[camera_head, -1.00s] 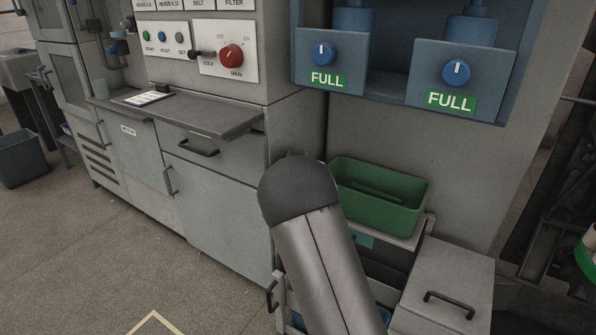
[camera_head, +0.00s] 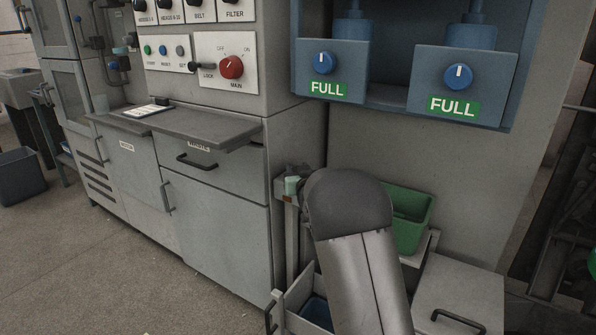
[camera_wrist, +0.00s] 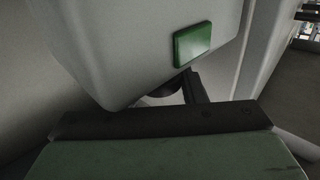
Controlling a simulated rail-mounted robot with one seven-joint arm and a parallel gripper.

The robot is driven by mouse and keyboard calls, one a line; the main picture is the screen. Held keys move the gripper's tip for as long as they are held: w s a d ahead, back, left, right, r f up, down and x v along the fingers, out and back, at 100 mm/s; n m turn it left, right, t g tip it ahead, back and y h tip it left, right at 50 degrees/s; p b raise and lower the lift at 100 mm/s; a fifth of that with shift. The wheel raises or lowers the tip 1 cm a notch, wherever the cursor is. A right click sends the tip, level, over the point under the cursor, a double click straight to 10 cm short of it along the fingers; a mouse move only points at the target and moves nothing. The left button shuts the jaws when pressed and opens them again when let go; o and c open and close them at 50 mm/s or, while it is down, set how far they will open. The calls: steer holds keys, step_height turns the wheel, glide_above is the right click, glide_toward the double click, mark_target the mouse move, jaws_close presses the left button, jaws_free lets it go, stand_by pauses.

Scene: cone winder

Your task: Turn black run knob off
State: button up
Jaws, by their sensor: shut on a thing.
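No label reading run is legible. Below them is the red main knob (camera_head: 231,67) with a black lock lever (camera_head: 196,66) beside it. My arm is low, in front of the green bin, far below the panel; it hides my gripper in the head view. In the wrist view, a dark finger of my gripper (camera_wrist: 192,88) shows under a pale housing. What it holds is hidden.
A grey shelf (camera_head: 200,125) with a white sheet (camera_head: 147,111) juts out below the panel. Blue knobs (camera_head: 458,76) sit above FULL labels. The green bin (camera_head: 413,215) and a cart with an open drawer (camera_head: 295,305) are near my arm.

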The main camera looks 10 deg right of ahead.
steer(key=o, duration=1)
steer(key=shift+c, duration=0.2)
steer(key=s+d+p, duration=0.1)
steer(key=s, duration=1.6)
steer(key=shift+s+p, duration=0.2)
steer(key=shift+p, duration=0.15)
steer(key=s+r+g+p, duration=0.6)
steer(key=s+p, duration=0.3)
steer(key=s, duration=0.2)
steer(key=s+a+r+g+p, duration=0.1)
steer(key=s+r+g+p, duration=0.4)
steer(key=s, duration=0.7)
steer(key=s+a+r+g+p, duration=0.1)
steer(key=s+r+g+p, duration=0.5)
steer(key=s+p, duration=0.6)
step_height(320, 180, up, 3)
steer(key=shift+s+f+g+h+p, duration=0.2)
steer(key=shift+g+h+p, duration=0.15)
steer(key=shift+p, duration=0.55)
